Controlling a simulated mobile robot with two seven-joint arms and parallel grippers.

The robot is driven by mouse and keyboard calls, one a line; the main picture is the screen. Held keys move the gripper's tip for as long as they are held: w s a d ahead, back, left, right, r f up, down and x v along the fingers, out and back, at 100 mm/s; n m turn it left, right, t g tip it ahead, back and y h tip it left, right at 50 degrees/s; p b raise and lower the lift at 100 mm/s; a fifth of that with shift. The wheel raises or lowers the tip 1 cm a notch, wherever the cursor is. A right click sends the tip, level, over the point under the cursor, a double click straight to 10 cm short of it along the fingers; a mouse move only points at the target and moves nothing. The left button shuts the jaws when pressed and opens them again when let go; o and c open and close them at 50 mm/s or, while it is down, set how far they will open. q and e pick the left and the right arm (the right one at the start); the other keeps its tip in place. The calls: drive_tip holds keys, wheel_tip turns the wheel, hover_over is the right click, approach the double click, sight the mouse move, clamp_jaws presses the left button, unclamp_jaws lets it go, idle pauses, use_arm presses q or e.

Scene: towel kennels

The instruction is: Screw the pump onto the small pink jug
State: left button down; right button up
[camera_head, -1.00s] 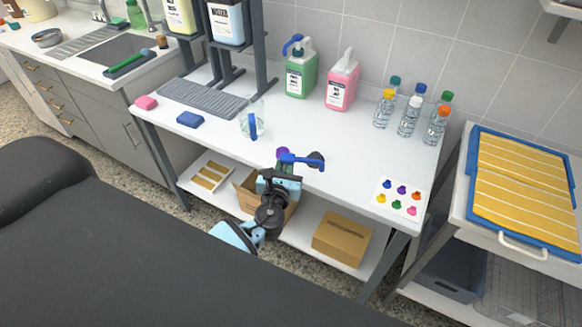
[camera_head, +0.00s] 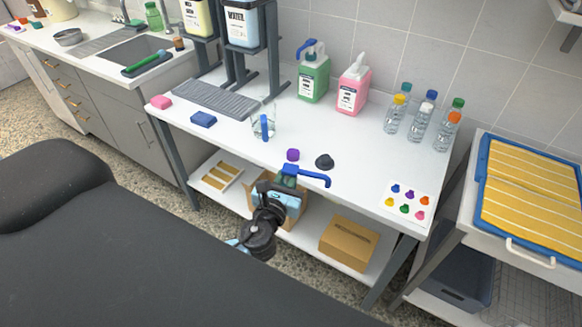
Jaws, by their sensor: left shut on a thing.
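A blue pump (camera_head: 316,178) with a long spout pointing right is in my left gripper (camera_head: 286,185), in front of the table's front edge. The gripper is shut on it and hides the pump's lower part. The gripper is well apart from the jug, nearer to me and to its left. My right gripper is not in view.
A green jug (camera_head: 314,79) with a blue pump stands left of the pink jug. Several capped bottles (camera_head: 420,121) stand to the right. A purple cap (camera_head: 293,155), a black piece (camera_head: 324,162) and a glass (camera_head: 262,122) sit nearer the front. The table middle is clear.

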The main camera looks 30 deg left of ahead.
use_arm(q)
drive_tip(key=s+d+r+m+h, duration=0.1)
drive_tip(key=s+d+r, duration=0.3)
drive_tip(key=s+r, duration=0.4)
drive_tip(key=shift+s+m+h, duration=0.4)
drive_tip(key=shift+s+h, duration=0.5)
drive_tip(key=shift+s, duration=0.2)
drive_tip(key=shift+d, duration=0.1)
